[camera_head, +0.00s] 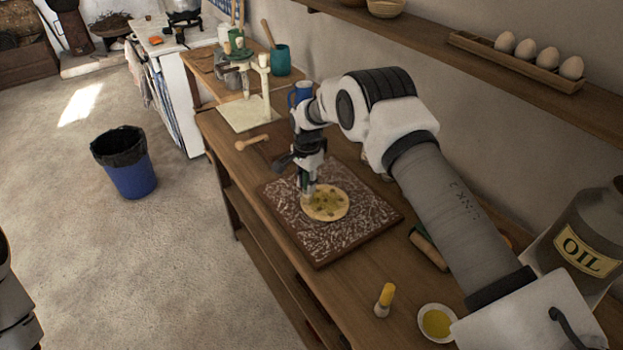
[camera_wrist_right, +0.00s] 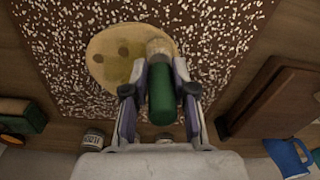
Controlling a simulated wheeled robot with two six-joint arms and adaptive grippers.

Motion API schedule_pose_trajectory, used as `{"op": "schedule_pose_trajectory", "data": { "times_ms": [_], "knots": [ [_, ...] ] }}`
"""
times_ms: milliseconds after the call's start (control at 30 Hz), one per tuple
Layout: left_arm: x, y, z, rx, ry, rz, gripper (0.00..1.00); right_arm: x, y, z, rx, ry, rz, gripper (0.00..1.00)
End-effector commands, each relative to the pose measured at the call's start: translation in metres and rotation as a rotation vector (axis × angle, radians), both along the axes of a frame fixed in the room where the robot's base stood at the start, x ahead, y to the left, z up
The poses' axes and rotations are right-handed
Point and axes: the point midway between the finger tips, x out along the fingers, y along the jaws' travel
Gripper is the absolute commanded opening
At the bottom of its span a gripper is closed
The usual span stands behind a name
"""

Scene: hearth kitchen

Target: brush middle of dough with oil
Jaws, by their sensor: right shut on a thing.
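The round, flat dough (camera_head: 335,208) lies on a dark, flour-speckled board (camera_head: 355,235) on the wooden counter. It also shows in the right wrist view (camera_wrist_right: 108,58), with darker oily patches on its surface. My right gripper (camera_head: 308,186) is over the dough's left part in the head view. In the wrist view the right gripper (camera_wrist_right: 160,75) is shut on a brush with a green handle (camera_wrist_right: 162,100). The brush's pale bristle end (camera_wrist_right: 159,47) is over the dough and seems to touch it. My left gripper is not in view.
A large oil can (camera_head: 585,245) stands at right. A wooden pestle-like tool (camera_head: 252,142) and blue mug (camera_head: 300,93) lie beyond the board.

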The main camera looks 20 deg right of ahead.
Motion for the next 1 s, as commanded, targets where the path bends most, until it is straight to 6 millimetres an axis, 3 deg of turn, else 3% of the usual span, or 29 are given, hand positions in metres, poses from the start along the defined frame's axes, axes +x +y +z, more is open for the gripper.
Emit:
{"op": "schedule_pose_trajectory", "data": {
  "times_ms": [1000],
  "knots": [
    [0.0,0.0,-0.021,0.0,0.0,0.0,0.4,0.013,-0.075,0.001,0.0,0.001,0.0,0.0]
  ]
}}
